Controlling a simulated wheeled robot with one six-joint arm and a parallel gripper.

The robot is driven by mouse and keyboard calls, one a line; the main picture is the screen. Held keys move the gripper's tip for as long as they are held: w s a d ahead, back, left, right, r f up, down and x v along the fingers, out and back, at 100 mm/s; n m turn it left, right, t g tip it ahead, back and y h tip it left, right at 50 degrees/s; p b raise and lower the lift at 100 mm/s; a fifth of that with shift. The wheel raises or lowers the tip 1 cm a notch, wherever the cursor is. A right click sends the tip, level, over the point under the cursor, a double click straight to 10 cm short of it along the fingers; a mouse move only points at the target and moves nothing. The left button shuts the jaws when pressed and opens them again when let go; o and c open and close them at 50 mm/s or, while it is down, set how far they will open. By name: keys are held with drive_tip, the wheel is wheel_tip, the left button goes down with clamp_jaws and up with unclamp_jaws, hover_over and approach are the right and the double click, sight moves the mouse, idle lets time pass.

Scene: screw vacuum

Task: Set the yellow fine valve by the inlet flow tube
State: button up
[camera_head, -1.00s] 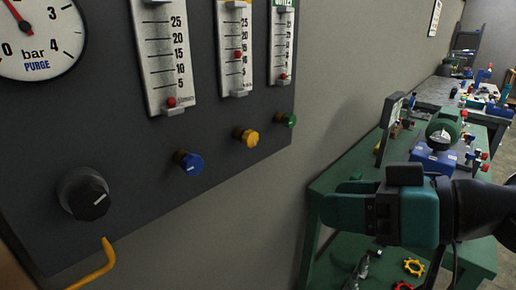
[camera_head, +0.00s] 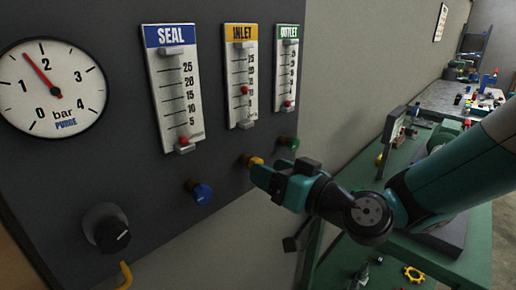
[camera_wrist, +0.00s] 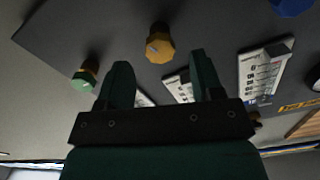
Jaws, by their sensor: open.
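The yellow fine valve (camera_head: 252,161) sits on the dark panel below the yellow-headed INLET flow tube (camera_head: 243,75). The tube's red float (camera_head: 244,90) stands around mid-scale. My gripper (camera_head: 262,174) is beside the yellow valve in the head view and hides part of it. In the wrist view the yellow valve (camera_wrist: 159,46) shows whole, beyond and between the open, empty fingers (camera_wrist: 162,80). They do not appear to be around it. The wrist view is turned, with the green valve (camera_wrist: 84,78) at left.
The blue valve (camera_head: 198,192) and a black knob (camera_head: 107,229) are left of the yellow valve; the green valve (camera_head: 288,143) is right. The SEAL tube (camera_head: 173,88), OUTLET tube (camera_head: 286,75) and purge gauge (camera_head: 53,88) are above. A green bench (camera_head: 402,195) stands at right.

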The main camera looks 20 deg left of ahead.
drive_tip(key=shift+p+x, duration=0.65)
drive_tip(key=shift+x, duration=1.3)
drive_tip(key=c, duration=0.9)
drive_tip(key=shift+m+b, duration=0.5)
drive_tip(key=shift+m, duration=1.7)
drive_tip(key=o, duration=0.9)
drive_tip(key=shift+d, duration=0.1)
